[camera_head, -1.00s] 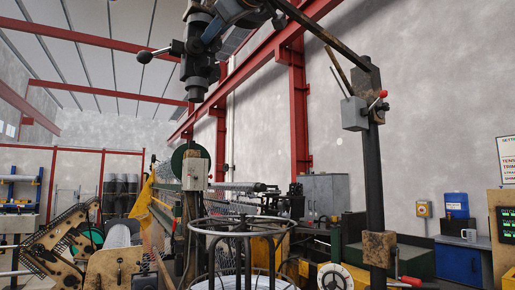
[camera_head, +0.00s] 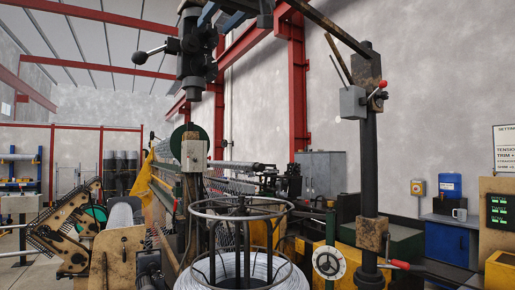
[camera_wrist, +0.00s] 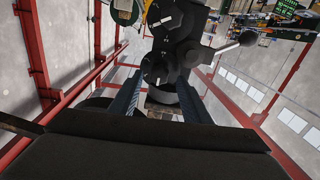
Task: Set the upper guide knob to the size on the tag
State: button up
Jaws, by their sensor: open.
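A dark guide column (camera_head: 193,65) hangs at the top of the head view, with a ball-ended lever (camera_head: 152,51) on its left. In the wrist view the column carries two round black knobs with white pointer marks: one nearer my fingers (camera_wrist: 157,68) and one farther off (camera_wrist: 168,17). The lever ball (camera_wrist: 248,38) shows on the right there. My gripper (camera_wrist: 157,100) is open; its two bluish fingers lie left and right below the nearer knob, seemingly apart from it. In the head view only part of my gripper shows at the top edge. I cannot read a size tag.
A wire coil sits inside a round metal frame (camera_head: 242,208) below the column. A dark post (camera_head: 368,150) with a red-tipped lever stands to the right. A wall sign (camera_head: 505,150), a green-lit panel (camera_head: 500,210) and a blue cabinet (camera_head: 450,240) are at far right.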

jog(key=b+v, duration=0.3)
jog(key=v, duration=0.3)
jog(key=w+d+f+m+g+h+b, duration=0.1)
jog(key=w+f, duration=0.3)
jog(key=f, duration=0.8)
jog(key=w+d+f+m+g+h+b, duration=0.1)
jog(key=w+f, duration=0.4)
jog(key=f, duration=0.8)
jog(key=w+d+f+m+g+h+b, duration=0.1)
jog(key=w+d+f+h+b, duration=0.1)
jog(key=f, duration=1)
jog(key=shift+w+d+f+g+h+b, duration=0.35)
jog(key=shift+w+d+h, duration=0.55)
jog(key=shift+w, duration=0.55)
